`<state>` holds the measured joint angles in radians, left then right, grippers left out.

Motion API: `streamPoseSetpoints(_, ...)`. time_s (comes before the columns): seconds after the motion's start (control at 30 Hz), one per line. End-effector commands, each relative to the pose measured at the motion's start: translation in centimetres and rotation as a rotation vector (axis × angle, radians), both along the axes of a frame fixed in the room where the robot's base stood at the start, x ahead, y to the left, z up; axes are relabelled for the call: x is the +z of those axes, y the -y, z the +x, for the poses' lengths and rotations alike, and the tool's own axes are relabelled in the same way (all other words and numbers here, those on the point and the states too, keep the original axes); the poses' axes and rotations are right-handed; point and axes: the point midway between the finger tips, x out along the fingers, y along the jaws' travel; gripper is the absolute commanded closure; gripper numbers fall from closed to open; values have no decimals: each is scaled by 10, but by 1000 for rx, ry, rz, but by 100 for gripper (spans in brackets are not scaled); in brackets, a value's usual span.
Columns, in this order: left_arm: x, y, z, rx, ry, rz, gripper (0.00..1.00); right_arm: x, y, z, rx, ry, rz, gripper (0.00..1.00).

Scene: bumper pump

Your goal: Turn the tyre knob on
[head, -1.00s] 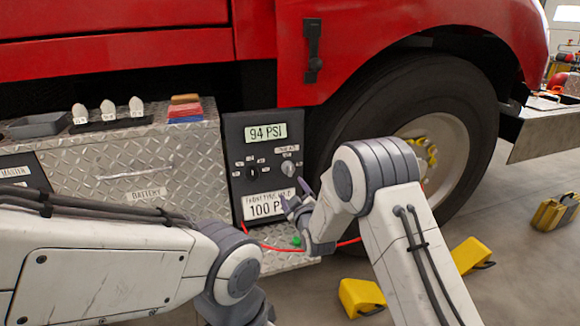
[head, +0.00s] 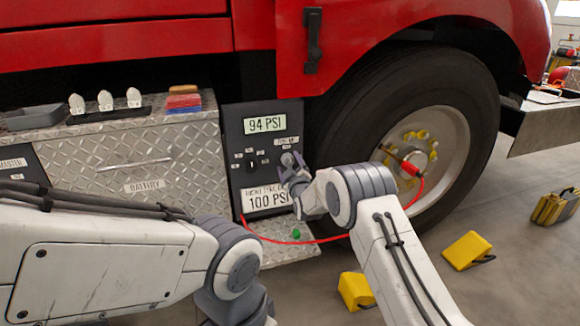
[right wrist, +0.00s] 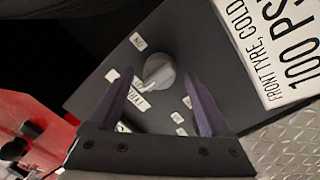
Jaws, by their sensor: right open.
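The dark control panel (head: 232,135) stands beside the front tyre, with a display reading 94 PSI (head: 265,124) and a plate reading 100 PSI (head: 268,198). A round grey knob (head: 287,158) is at its right; small white tags surround it, too small to read surely. In the right wrist view the grey knob (right wrist: 158,70) lies between and just beyond my fingertips, its ridge pointing down-left. My right gripper (head: 291,172) is open, its purple fingers (right wrist: 159,76) on either side of the knob; contact cannot be told. My left gripper is out of view; only its arm shows.
A black selector (head: 250,164) sits left of the grey knob. A red hose (head: 330,239) runs from the panel's foot to the wheel hub (head: 420,150). Yellow chocks (head: 466,250) lie on the floor. The battery box (head: 110,160) stands left of the panel.

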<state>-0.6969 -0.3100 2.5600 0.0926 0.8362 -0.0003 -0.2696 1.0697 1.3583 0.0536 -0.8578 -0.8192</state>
Motion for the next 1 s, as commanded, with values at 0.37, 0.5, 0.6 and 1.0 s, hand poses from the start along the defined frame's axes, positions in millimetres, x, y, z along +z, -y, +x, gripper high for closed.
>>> streamPoseSetpoints(0.37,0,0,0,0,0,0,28,0,0,2,0,0,0,34)
streamPoseSetpoints(0.5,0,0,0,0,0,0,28,0,0,2,0,0,0,88)
streamPoseSetpoints(0.6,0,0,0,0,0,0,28,0,3,2,-1,0,1,100)
streamPoseSetpoints(1.0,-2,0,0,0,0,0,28,0,0,2,-1,-34,102,100)
